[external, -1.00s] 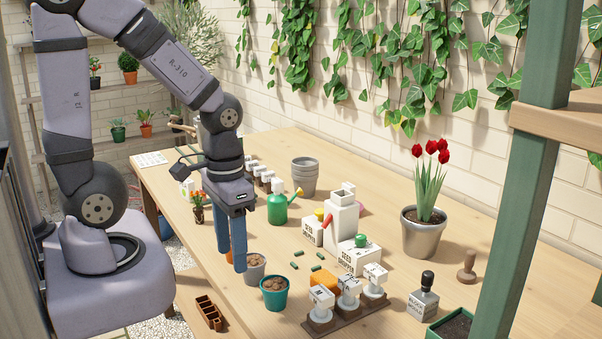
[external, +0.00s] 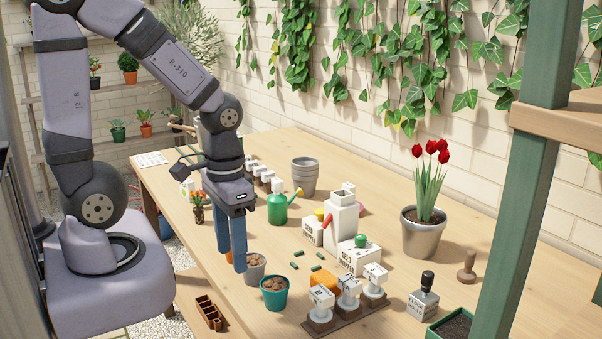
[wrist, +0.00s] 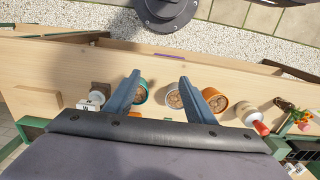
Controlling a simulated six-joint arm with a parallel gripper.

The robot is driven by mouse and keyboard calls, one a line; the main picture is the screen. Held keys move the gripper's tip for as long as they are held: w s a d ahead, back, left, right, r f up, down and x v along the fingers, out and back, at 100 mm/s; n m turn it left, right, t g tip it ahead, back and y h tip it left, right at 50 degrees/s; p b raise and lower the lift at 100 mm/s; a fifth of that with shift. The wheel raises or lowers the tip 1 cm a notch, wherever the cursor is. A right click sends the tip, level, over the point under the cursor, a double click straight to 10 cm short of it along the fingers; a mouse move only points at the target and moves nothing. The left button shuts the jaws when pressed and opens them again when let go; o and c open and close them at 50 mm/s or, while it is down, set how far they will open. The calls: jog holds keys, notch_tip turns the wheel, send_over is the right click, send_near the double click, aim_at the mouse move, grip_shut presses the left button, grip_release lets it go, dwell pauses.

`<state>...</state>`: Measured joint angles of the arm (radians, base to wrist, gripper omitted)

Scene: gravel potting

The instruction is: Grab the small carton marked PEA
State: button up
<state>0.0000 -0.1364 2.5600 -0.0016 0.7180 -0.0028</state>
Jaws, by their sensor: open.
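No lettering that reads PEA can be made out in either view. My gripper (external: 232,258) points down over the near side of the table, fingers apart and empty. In the wrist view my gripper (wrist: 160,77) spans a gap with nothing held. A teal pot (external: 273,299) and a grey pot (external: 255,277) stand just right of the fingers in the external view.
An orange pot (wrist: 213,100) is near the fingers.

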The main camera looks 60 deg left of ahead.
jog(key=o, duration=0.5)
